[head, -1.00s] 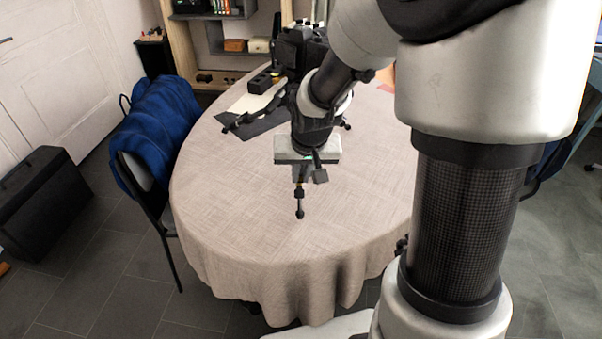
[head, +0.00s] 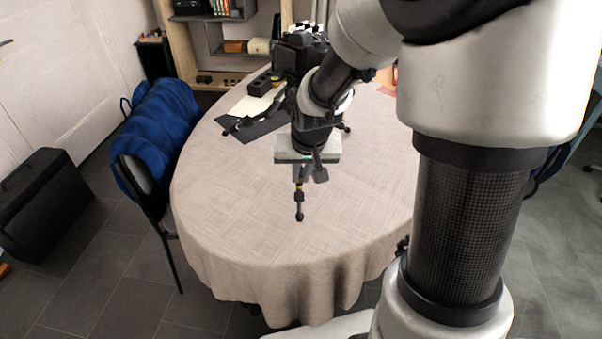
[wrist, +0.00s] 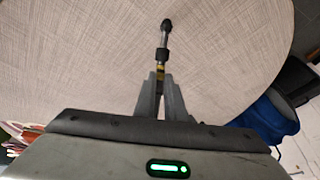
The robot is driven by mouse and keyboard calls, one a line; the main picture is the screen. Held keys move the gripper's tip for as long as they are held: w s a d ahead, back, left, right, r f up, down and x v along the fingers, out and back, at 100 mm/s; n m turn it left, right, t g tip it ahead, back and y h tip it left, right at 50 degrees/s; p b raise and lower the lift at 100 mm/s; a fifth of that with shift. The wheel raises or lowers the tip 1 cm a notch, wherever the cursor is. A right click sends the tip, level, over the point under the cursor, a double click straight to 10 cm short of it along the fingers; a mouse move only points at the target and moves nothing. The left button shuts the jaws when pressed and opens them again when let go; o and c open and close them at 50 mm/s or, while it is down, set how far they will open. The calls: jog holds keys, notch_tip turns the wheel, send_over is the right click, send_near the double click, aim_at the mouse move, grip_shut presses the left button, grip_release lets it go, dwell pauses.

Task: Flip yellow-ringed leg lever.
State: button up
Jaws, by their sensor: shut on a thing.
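A black tripod stands on the table with a dark camera (head: 298,55) on top, partly behind my arm. One leg points to the table's front edge, and its thin lower section and dark foot (head: 299,214) show below my gripper. A yellow ring (wrist: 161,71) sits on this leg just beyond my fingertips in the wrist view. My gripper (wrist: 160,82) is shut on the yellow-ringed leg, close to the ring. It also shows in the head view (head: 302,176). The lever itself is hidden by the fingers. Another leg (head: 233,126) reaches out to the left.
The round table (head: 235,205) has a beige cloth and is clear in front and to the left. A dark mat (head: 258,127) and a small black box (head: 260,86) lie behind. A chair with a blue jacket (head: 160,125) stands at left, near a black case (head: 45,200).

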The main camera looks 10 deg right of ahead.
jog(key=shift+w+r, duration=0.2)
jog(key=shift+r, duration=0.3)
jog(key=shift+d+r+p, duration=0.1)
jog(key=shift+r+p, duration=0.15)
jog(key=shift+p, duration=0.2)
grip_shut()
jog(key=shift+w+r, duration=0.1)
jog(key=shift+w+r+p, duration=0.2)
jog(key=shift+r+p, duration=0.05)
jog(key=shift+p, duration=0.05)
jog(key=shift+w+d+r, duration=0.1)
jog(key=shift+w+r, duration=0.15)
jog(key=shift+w, duration=0.1)
dwell(0.4)
jog(key=shift+o, duration=1)
grip_release()
